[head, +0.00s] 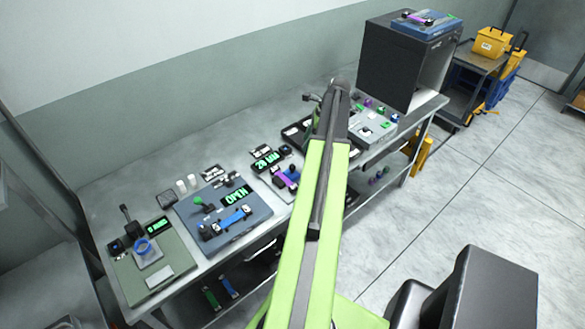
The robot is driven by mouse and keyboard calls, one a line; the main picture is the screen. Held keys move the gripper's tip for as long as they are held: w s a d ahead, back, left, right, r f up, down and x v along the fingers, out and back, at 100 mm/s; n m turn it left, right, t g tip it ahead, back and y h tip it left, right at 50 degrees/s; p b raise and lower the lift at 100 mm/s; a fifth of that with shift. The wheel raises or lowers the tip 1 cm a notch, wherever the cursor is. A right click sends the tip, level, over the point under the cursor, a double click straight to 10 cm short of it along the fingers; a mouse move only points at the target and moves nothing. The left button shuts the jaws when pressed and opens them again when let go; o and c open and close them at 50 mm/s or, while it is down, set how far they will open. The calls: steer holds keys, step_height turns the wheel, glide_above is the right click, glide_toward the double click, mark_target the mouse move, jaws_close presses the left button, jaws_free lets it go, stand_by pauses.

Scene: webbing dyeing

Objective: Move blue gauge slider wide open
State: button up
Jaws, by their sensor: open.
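A blue-grey gauge board (256,211) lies on the left half of the bench. Its display (237,195) reads OPEN in green. A blue bar (232,220) with dark blocks at its ends lies across the front of the board. A green knob (198,201) stands at its left side. I cannot tell which of these parts is the slider. My arm reaches over the bench to the right of this board. My gripper (338,88) is at the arm's far end, open, small in view and well apart from the board. Its fingertips are hard to make out.
A purple-and-blue piece (287,178) sits beside another display (267,160). A dark box (388,67) stands at the far right. The floor right of the bench is mostly clear.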

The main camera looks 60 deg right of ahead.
mark_target(292, 166)
steer(key=b+x, duration=0.5)
steer(key=x, duration=0.1)
steer(key=b+x, duration=0.6)
steer(key=x, duration=0.1)
steer(key=shift+s+f, duration=0.15)
steer(key=shift+f, duration=0.1)
steer(key=shift+w+a+f+b, duration=0.15)
steer(key=shift+w+f+b, duration=0.1)
steer(key=shift+f+b, duration=0.1)
steer(key=shift+r, duration=0.15)
jaws_close()
